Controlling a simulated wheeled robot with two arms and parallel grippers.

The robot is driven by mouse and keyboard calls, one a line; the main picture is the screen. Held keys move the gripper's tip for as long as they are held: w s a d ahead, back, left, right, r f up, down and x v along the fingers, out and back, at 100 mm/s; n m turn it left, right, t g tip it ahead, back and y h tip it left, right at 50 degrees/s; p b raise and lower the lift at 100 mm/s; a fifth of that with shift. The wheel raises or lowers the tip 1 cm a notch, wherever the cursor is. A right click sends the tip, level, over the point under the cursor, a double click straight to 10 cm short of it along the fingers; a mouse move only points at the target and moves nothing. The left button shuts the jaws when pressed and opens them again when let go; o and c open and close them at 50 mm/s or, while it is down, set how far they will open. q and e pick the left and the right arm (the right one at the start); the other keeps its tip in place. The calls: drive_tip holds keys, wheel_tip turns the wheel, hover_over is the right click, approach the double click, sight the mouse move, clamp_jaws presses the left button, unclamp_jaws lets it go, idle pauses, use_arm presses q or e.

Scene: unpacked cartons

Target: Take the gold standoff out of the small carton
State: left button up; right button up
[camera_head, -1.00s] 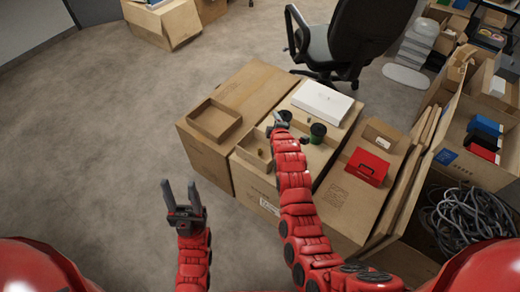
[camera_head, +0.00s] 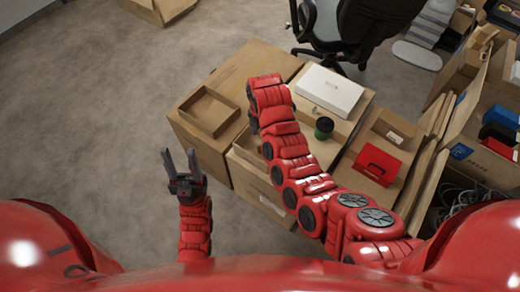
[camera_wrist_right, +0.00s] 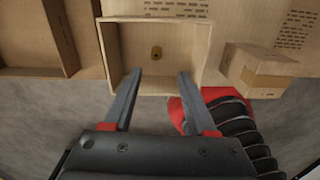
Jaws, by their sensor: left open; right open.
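The small carton (camera_wrist_right: 107,50) is open and fills the upper middle of the right wrist view. The gold standoff (camera_wrist_right: 156,53) lies alone on its floor, a little left of centre. My right gripper (camera_wrist_right: 160,73) is open and empty. Its fingertips overlap the carton's near part, and the standoff shows just beyond the gap between them. In the head view my right arm covers most of the small carton (camera_head: 246,149), and the standoff and right gripper are hidden. My left gripper (camera_head: 180,160) is open and empty, pointing up over the floor left of the cartons.
A shallow open tray (camera_head: 209,111) sits left of the small carton. A white box (camera_head: 329,91), a dark green-topped cup (camera_head: 323,127) and a red box (camera_head: 376,165) stand to the right. A small closed box (camera_wrist_right: 258,72) shows at right in the wrist view.

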hover_over(260, 147)
drive_tip(key=f, duration=0.5)
drive_tip(key=shift+s+d, duration=0.2)
drive_tip(key=shift+s, duration=0.05)
drive_tip(key=shift+w+a+f+b, duration=0.1)
drive_tip(key=shift+f+b, duration=0.3)
drive_tip(key=shift+f, duration=1)
drive_tip(key=shift+w+a+f+b, duration=0.1)
drive_tip(key=shift+f+b, duration=0.3)
drive_tip(key=shift+f, duration=0.95)
clamp_jaws()
